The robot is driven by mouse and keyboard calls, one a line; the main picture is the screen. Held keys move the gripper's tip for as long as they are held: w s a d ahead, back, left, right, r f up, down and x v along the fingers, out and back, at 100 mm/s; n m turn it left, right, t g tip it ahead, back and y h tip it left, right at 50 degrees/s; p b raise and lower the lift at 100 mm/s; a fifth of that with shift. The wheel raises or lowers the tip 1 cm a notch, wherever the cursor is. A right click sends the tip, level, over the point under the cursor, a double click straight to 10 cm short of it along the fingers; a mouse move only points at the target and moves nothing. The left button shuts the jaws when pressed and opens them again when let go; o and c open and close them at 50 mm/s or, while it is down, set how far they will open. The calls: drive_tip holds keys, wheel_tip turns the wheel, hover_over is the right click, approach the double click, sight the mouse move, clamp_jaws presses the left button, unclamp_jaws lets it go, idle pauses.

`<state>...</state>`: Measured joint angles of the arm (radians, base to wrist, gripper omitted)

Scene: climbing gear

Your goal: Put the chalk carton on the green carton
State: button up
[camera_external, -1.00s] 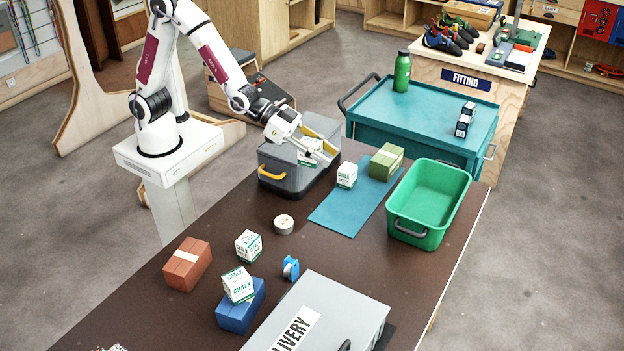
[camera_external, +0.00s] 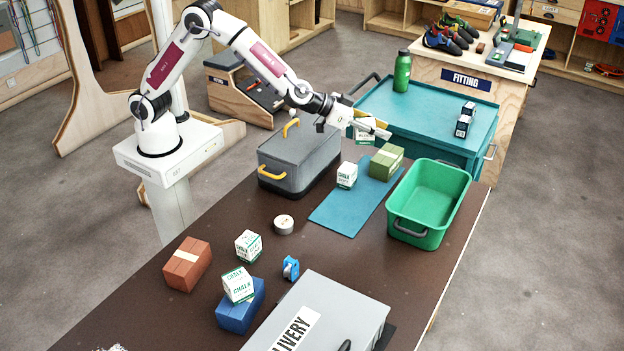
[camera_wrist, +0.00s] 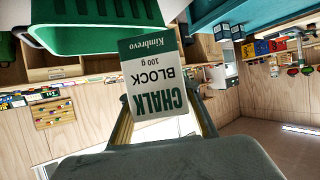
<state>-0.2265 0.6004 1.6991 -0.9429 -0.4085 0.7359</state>
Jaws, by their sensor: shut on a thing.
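My gripper (camera_external: 372,128) is shut on a white and green chalk carton (camera_external: 364,132) and holds it in the air above the far end of the table. In the wrist view the chalk carton (camera_wrist: 155,80) sits between the two fingers, its lettering upside down. The green carton (camera_external: 387,161) stands on the teal mat, just below and right of the held carton in the external view. Another chalk carton (camera_external: 346,175) stands on the mat's left side. One more (camera_external: 248,246) stands on the table, and one (camera_external: 238,285) sits on a blue box (camera_external: 241,308).
A grey bin with yellow handles (camera_external: 299,160) stands left of the teal mat (camera_external: 343,213). A green tub (camera_external: 430,203) stands right of it. A tape roll (camera_external: 284,224), a brown box (camera_external: 188,265) and a grey delivery case (camera_external: 330,315) are nearer. A teal cart (camera_external: 425,105) stands behind.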

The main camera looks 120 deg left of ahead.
drive_tip(key=w+a+f+n+g+y, duration=0.2)
drive_tip(key=a, duration=1.1)
drive_tip(key=shift+f+n, duration=0.25)
drive_tip(key=shift+n, duration=0.15)
drive_tip(key=shift+d, duration=0.1)
hover_over(396, 157)
drive_tip(key=shift+s+f, duration=0.1)
drive_tip(key=shift+f, duration=3)
drive_tip(key=shift+f, duration=1.9)
drive_tip(key=shift+f, duration=0.1)
drive_tip(key=o, duration=1.1)
drive_tip(key=shift+o, duration=0.2)
